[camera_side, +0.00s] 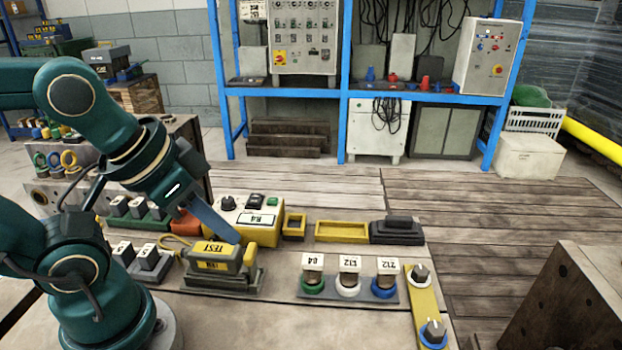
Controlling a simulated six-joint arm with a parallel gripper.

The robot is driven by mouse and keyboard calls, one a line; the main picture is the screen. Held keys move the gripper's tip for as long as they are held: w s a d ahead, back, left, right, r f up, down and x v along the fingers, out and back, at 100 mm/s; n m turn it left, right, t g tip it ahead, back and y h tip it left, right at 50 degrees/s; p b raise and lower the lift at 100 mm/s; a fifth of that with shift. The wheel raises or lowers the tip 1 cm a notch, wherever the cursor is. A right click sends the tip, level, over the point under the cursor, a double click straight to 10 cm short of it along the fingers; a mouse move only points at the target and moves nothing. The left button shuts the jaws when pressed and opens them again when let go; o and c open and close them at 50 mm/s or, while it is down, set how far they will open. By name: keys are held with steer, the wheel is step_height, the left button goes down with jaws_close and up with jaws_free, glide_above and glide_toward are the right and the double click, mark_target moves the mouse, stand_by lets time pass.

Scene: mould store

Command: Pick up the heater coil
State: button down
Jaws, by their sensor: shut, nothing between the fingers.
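I cannot pick out the heater coil for certain. Three small capped cylinders with white tags stand on a grey strip at the bench's front: one in a green ring (313,285), one in a white ring (348,291) and one in a blue ring (384,291). My gripper (234,238) comes down from the upper left, a narrow blue-grey shape with its tip just over a yellow and grey block marked TEST (212,265). It is shut with nothing in it. Whether the tip touches the block is unclear. The tip is left of the three cylinders.
A yellow box with a knob and label (262,234) stands behind the tip. Small yellow trays (342,231) and a dark block (396,230) line the back edge. A yellow strip with two knobs (426,305) is at right. Grey blocks (147,262) stand at left.

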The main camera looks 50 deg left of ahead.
steer(key=shift+c, duration=2.3)
jaws_free()
